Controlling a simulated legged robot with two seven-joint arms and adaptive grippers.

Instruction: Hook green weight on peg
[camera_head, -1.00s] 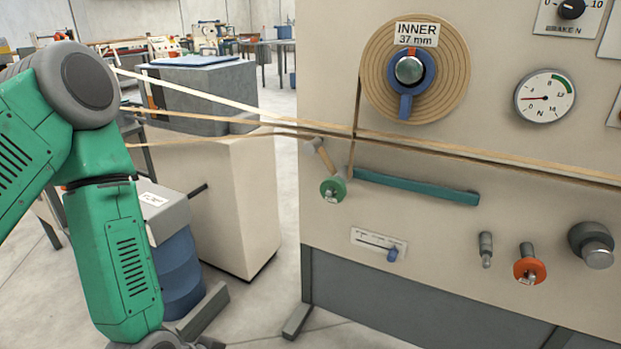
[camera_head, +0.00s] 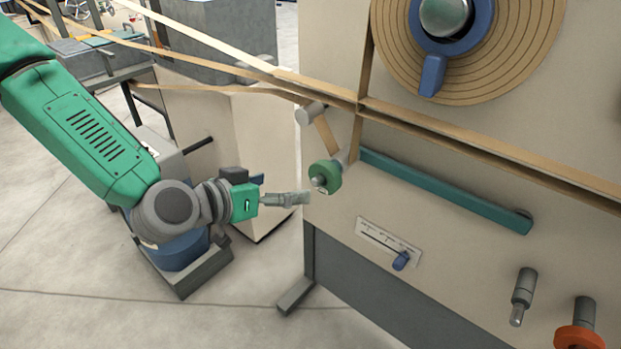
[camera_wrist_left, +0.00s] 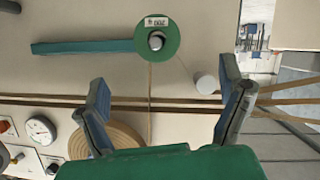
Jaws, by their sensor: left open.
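The green weight (camera_head: 325,177) is a disc with a hole, on a metal stub at the left end of the teal bar (camera_head: 445,190) on the machine front. In the left wrist view the weight (camera_wrist_left: 157,40) shows a white label and lies beyond the fingertips. My left gripper (camera_head: 300,198) is open and empty, just left of and slightly below the weight, apart from it. In the wrist view its fingers (camera_wrist_left: 165,82) are spread wide. A bare grey peg (camera_head: 523,293) sticks out at the lower right of the panel. My right gripper is not in view.
An orange disc (camera_head: 579,338) sits on another peg at the lower right. A blue slider (camera_head: 401,260) is below the teal bar. Tan strips (camera_head: 450,145) run across above the weight, and a wound spiral (camera_head: 540,50) is above them. Open floor lies left of the machine.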

